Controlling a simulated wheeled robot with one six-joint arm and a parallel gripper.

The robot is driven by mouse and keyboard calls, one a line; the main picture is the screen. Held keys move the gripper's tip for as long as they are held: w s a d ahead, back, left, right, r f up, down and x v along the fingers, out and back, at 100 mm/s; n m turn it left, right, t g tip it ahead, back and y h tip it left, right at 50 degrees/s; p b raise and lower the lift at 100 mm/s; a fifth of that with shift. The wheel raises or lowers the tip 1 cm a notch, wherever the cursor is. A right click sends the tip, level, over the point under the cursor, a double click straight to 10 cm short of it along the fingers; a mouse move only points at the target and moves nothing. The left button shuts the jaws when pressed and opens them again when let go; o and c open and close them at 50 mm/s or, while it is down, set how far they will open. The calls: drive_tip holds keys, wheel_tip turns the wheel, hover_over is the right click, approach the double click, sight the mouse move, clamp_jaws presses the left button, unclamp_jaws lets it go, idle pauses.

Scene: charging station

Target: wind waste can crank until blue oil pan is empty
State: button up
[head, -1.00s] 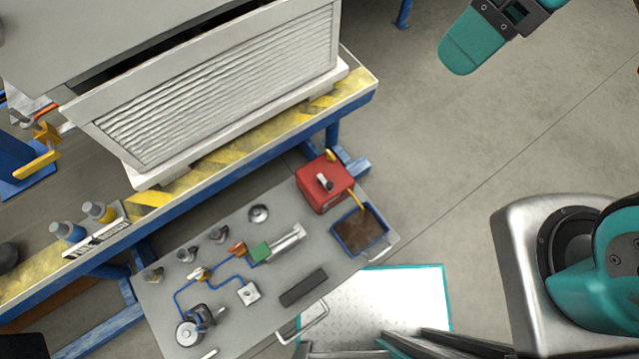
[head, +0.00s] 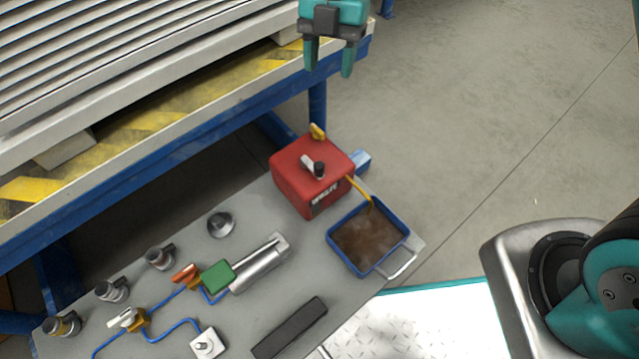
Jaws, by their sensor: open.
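The red waste can (head: 309,182) stands at the far right end of the grey cart. Its crank (head: 314,167), a light arm with a black knob, lies on the can's top, with the knob toward the lower right. The blue oil pan (head: 367,236) sits to the right of the can and holds brown liquid. A yellow spout or hose (head: 361,190) runs from the can to the pan. My gripper (head: 329,72) is open and empty, above and beyond the can in the picture, with its teal fingers pointing down. It touches neither can nor crank.
The cart top (head: 225,262) also carries a silver cylinder with a green block (head: 218,276), valves on blue hose, small fittings and a black bar (head: 289,328). A blue-framed bench (head: 190,165) with a yellow-striped edge runs behind. Open floor (head: 480,130) lies to the right.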

sight(319, 164)
drive_tip(key=s+f+n+b, duration=0.1)
drive_tip(key=f+b, duration=0.2)
drive_tip(key=f, duration=0.4)
drive_tip(key=s+a+f+n+b, duration=0.1)
drive_tip(key=f+b, duration=0.3)
drive_tip(key=f, duration=0.4)
drive_tip(key=s+a+f+b, duration=0.1)
drive_tip(key=s+f+b, duration=0.2)
drive_tip(key=f, duration=0.5)
drive_tip(key=shift+s+a+n+g, duration=0.1)
drive_tip(key=shift+n+g, duration=0.2)
drive_tip(key=shift+n, duration=0.1)
drive_tip(key=c, duration=0.9)
